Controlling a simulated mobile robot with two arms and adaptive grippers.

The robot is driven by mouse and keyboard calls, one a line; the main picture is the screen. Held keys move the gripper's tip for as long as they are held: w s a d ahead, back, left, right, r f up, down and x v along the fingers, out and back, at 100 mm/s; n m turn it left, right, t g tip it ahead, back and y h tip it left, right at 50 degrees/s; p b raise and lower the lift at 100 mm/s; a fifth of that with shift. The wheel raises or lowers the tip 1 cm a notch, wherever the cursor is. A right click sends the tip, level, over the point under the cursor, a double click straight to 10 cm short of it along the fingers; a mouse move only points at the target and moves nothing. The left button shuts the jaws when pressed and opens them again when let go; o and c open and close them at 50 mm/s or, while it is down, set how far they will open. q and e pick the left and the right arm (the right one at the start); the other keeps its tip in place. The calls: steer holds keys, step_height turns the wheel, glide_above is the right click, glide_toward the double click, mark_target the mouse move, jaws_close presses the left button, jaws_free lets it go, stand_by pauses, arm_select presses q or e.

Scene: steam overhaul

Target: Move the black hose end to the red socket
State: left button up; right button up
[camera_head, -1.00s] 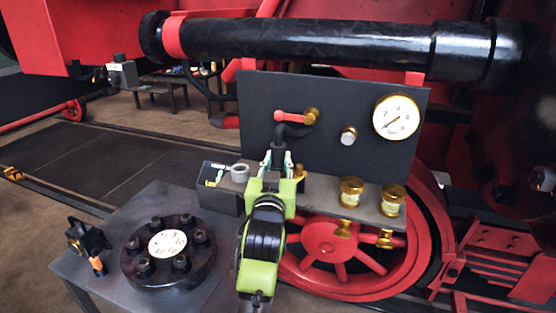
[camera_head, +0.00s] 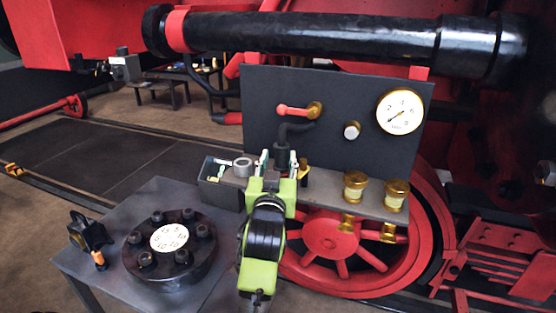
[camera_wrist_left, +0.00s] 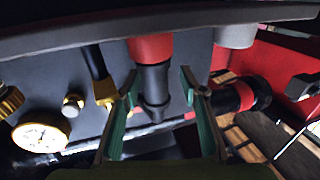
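The black hose end (camera_head: 282,155) hangs from a bent black hose (camera_head: 296,127) on the dark panel. In the left wrist view, which looks upside down, the hose end (camera_wrist_left: 154,85) is lined up with the red socket (camera_wrist_left: 150,48) and meets it; how deep it sits I cannot tell. My right gripper is not in view.
A grey socket (camera_head: 242,167) stands left of the gripper on the shelf, and a brass fitting (camera_head: 303,171) is close on its right. Two brass-capped glasses (camera_head: 355,187) stand further right. A gauge (camera_head: 400,112) is on the panel. A black flange (camera_head: 170,262) lies on the lower-left table.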

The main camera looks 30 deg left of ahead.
arm_select(q)
steer(key=shift+w+d+r, duration=0.1)
steer(key=shift+d+r, duration=0.05)
steer(key=shift+d, duration=0.1)
steer(key=shift+r, duration=0.4)
step_height(320, 180, up, 9)
steer(key=shift+a+f, duration=0.1)
steer(key=shift+a, duration=0.05)
